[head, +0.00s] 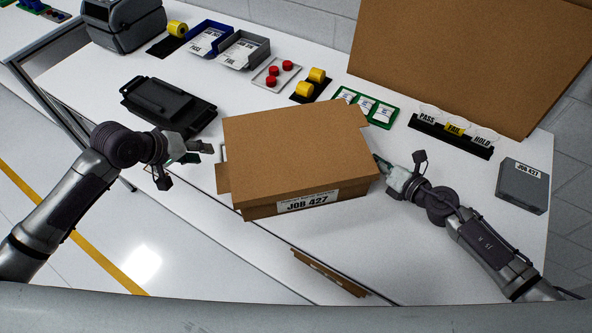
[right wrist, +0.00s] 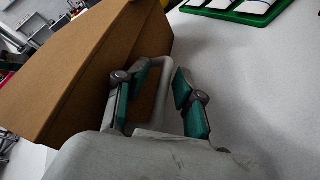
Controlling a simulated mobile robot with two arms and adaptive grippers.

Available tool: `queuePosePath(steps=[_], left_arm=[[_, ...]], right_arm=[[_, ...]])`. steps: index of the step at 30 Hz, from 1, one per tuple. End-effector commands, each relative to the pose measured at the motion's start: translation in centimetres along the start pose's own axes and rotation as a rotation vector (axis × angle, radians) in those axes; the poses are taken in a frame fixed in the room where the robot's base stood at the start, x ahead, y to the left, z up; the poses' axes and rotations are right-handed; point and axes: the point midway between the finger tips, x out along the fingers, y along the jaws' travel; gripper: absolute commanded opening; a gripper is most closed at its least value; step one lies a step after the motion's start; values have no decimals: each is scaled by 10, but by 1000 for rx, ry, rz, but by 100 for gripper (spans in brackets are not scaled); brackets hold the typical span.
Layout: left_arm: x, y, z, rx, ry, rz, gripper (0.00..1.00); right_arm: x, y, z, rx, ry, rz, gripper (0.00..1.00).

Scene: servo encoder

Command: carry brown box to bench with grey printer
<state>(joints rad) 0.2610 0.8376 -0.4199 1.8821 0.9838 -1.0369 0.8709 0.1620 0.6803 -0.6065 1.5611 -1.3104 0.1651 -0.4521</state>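The closed brown box (head: 295,145), labelled JOB 427, sits near the front edge of the white bench (head: 235,95); I cannot tell whether it rests fully on it. The grey printer (head: 125,22) stands at the bench's far left end. My left gripper (head: 188,165) is open and empty, just left of the box. My right gripper (head: 390,172) is close to the box's right side.
Behind the box are a black tray (head: 168,106), blue and grey bins (head: 240,50), red buttons and yellow rolls. A green card tray (head: 366,107), a PASS/FAIL/HOLD rack (head: 450,137) and a grey box (head: 523,185) are right. A large brown board (head: 470,60) stands behind.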

Motion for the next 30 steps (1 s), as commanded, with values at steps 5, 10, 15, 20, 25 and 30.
queuePosePath(steps=[5,10,15,20,25,30], left_arm=[[-8,0,0,0,-1,0,36],[-8,0,0,-1,-1,0,36],[-8,0,0,0,0,0,36],[-8,0,0,0,0,0,36],[-8,0,0,0,0,0,36],[-8,0,0,0,0,0,36]], right_arm=[[-5,0,-1,1,2,0,37],[-32,-1,-2,1,4,-2,37],[-70,-1,-3,4,5,-3,37],[-98,-1,-2,2,3,-1,37],[-115,0,-1,2,2,0,37],[-120,0,0,0,1,0,37]])
